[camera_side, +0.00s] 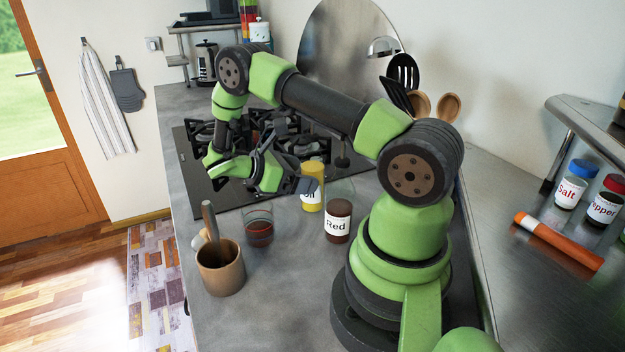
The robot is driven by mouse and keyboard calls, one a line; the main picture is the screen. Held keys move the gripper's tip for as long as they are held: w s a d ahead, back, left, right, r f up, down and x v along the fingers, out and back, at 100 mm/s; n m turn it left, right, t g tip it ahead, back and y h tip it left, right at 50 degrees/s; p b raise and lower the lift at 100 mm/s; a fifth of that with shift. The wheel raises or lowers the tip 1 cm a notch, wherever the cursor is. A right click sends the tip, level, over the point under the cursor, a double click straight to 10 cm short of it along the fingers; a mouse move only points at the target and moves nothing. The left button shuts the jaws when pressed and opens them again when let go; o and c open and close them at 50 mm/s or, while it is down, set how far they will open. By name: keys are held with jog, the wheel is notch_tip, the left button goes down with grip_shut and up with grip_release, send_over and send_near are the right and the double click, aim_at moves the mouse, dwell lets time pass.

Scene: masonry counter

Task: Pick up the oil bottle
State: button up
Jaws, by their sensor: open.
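The oil bottle (313,188) is yellow with a white label and stands upright on the counter near the stove's front edge.
A bottle labelled Red (338,222) and a glass with red liquid (259,226) stand close by. A brown pot with utensils (221,271) is at the front left. The gas stove (215,194) lies behind. Salt (571,185) and pepper (604,207) jars stand right.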

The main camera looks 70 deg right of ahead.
aim_at(312, 174)
jog(key=x, duration=0.3)
jog(key=shift+s+d+f, duration=0.1)
jog(key=shift+s, duration=0.2)
jog(key=shift+c, duration=0.2)
jog(key=c, duration=1.2)
